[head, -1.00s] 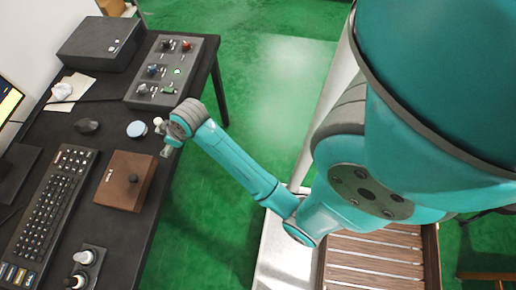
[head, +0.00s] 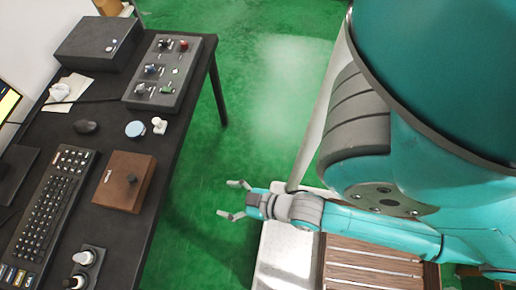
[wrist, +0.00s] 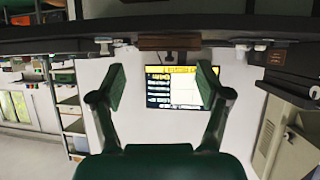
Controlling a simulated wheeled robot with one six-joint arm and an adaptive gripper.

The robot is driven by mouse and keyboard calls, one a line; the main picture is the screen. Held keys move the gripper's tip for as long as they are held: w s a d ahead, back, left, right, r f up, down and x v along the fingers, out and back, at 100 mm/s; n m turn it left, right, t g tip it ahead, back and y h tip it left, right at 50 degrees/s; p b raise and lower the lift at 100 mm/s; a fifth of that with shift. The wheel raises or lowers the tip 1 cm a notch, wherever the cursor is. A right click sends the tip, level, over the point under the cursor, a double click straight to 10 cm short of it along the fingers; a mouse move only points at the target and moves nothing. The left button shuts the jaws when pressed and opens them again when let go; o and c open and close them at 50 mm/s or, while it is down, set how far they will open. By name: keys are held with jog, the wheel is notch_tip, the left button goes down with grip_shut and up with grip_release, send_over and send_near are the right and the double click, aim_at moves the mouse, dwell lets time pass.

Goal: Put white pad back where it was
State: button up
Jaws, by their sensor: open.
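No thing is plainly the white pad. A white sheet (head: 68,94) with a crumpled white piece on it lies at the desk's far left. A small white knobbed piece (head: 159,126) stands near the desk's right edge, beside a pale blue disc (head: 135,129). My gripper (head: 232,200) is open and empty, off the desk's right side above the green floor. In the wrist view its two fingers (wrist: 161,85) are spread apart with nothing between them.
The dark desk (head: 187,125) carries a brown box (head: 124,182), a keyboard (head: 47,210), a mouse (head: 86,127), a control panel (head: 165,75) and a black case (head: 100,45). A monitor (wrist: 180,90) shows upside down in the wrist view. Floor between desk and gripper is clear.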

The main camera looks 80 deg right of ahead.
jog(key=s+a+r+t+y, duration=0.1)
jog(key=s+a+r+t, duration=0.1)
jog(key=s+r, duration=0.6)
jog(key=shift+s+r+n, duration=0.15)
jog(key=shift+r+n, duration=0.25)
jog(key=shift+r, duration=0.1)
